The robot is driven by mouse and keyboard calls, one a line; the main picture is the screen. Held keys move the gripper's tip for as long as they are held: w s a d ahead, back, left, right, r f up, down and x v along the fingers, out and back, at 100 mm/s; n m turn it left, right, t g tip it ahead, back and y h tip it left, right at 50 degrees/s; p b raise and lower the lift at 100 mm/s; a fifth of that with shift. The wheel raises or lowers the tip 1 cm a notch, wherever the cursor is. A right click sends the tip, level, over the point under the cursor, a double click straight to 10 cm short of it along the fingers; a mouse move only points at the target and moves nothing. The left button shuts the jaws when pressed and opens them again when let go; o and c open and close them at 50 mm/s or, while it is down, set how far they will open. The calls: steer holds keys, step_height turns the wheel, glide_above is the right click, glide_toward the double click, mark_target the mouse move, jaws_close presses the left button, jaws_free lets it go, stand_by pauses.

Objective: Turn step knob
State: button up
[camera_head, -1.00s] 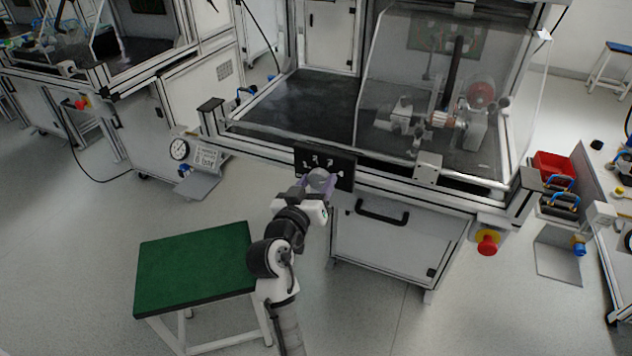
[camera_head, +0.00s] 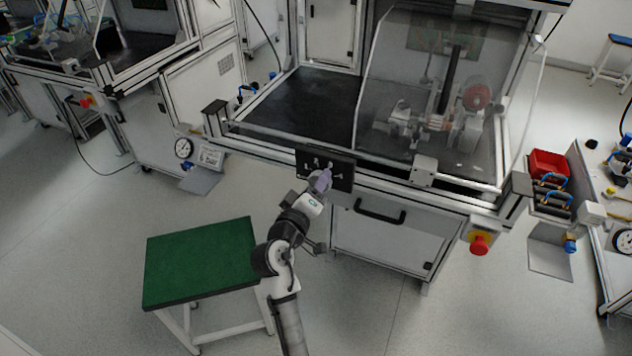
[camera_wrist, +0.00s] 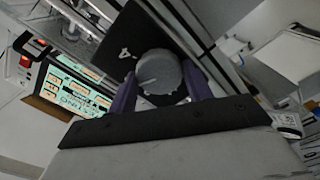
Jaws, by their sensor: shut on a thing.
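The step knob (camera_wrist: 160,74) is a grey round dial with a white pointer line, mounted on a black panel (camera_head: 341,172) on the front rail of the test bench. My gripper (camera_wrist: 164,92) has its purple fingers on either side of the knob and is shut on it. In the head view my gripper (camera_head: 322,182) is up against the panel and hides the knob. White marks show on the panel around the knob.
A bench handle (camera_head: 380,212) and a red emergency button (camera_head: 480,243) are to the right of the panel. A green-topped stool (camera_head: 200,262) stands left of my arm. A clear guard (camera_head: 440,80) covers the stator rig.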

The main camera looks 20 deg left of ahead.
stand_by(0.3)
steer(key=o, duration=1)
steer(key=s+b, duration=0.1)
steer(key=s, duration=0.3)
steer(key=s+b, duration=0.1)
steer(key=s, duration=0.4)
steer(key=s+b, duration=0.1)
steer(key=s, duration=0.4)
steer(key=shift+a, duration=0.25)
steer(key=shift+w, duration=0.1)
